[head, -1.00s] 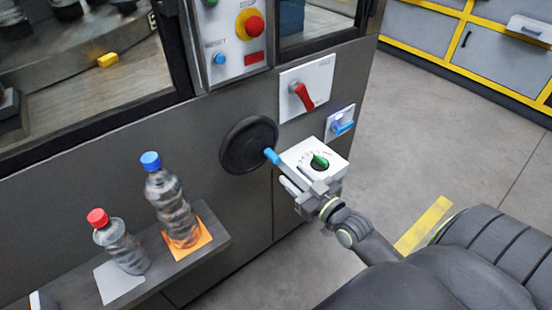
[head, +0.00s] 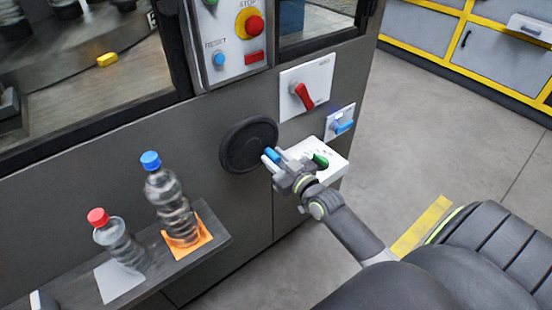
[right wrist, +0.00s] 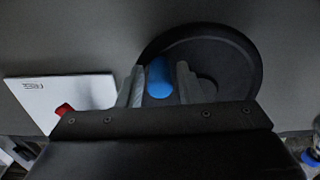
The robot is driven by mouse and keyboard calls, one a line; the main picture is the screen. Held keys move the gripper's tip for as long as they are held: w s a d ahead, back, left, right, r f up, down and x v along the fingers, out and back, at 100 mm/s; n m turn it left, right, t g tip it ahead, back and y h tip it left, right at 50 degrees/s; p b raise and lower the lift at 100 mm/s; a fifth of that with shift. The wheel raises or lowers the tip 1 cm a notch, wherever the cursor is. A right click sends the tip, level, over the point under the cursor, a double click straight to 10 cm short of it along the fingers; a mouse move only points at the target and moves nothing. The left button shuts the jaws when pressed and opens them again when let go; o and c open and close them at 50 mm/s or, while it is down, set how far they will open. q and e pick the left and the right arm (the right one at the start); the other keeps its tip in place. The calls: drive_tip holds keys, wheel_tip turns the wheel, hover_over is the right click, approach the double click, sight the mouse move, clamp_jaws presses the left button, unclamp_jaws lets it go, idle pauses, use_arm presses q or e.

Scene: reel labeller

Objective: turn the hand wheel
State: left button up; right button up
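The hand wheel (head: 246,143) is a black disc on the dark front panel of the machine, with a blue handle (head: 272,155) standing out near its lower right rim. My right gripper (head: 273,157) is at the blue handle. In the right wrist view, the blue handle (right wrist: 159,78) lies between the two grey fingers of the gripper (right wrist: 160,84), with the black hand wheel (right wrist: 215,62) behind. The fingers are close on either side of the handle; whether both touch it is not clear. My left gripper is not in view.
A white box with a green knob (head: 320,160) sits just right of my gripper. Above are a red switch (head: 304,96) and a blue lever (head: 343,127). Two bottles, blue-capped (head: 168,195) and red-capped (head: 117,240), stand on a shelf at lower left.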

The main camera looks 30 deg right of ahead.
clamp_jaws()
